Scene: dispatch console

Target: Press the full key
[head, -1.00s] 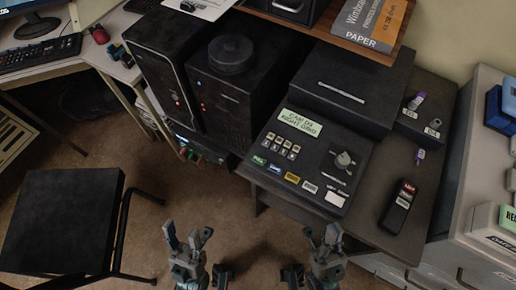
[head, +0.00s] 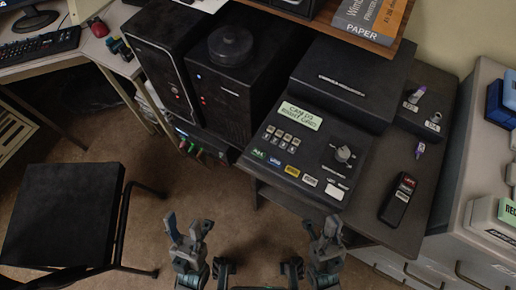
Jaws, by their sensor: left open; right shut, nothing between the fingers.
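The dark control console (head: 300,155) stands on the desk right of centre. Its front row holds a green key (head: 258,153), a blue key (head: 275,162), a yellow key (head: 292,171), a small white key (head: 310,180) and a wider white key (head: 335,191). Their labels are too small to read surely, so I cannot tell which is the full key. My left gripper (head: 188,230) is open and empty, in front of the console and to its left. My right gripper (head: 322,232) is shut and empty, nearer the viewer than the white keys and apart from them.
A green-lit display (head: 300,115), small number buttons and a knob (head: 343,153) are on the console. A black handheld device (head: 398,199) lies to its right. Two dark computer towers (head: 225,85) stand left of it. A black stool (head: 65,215) is at the lower left.

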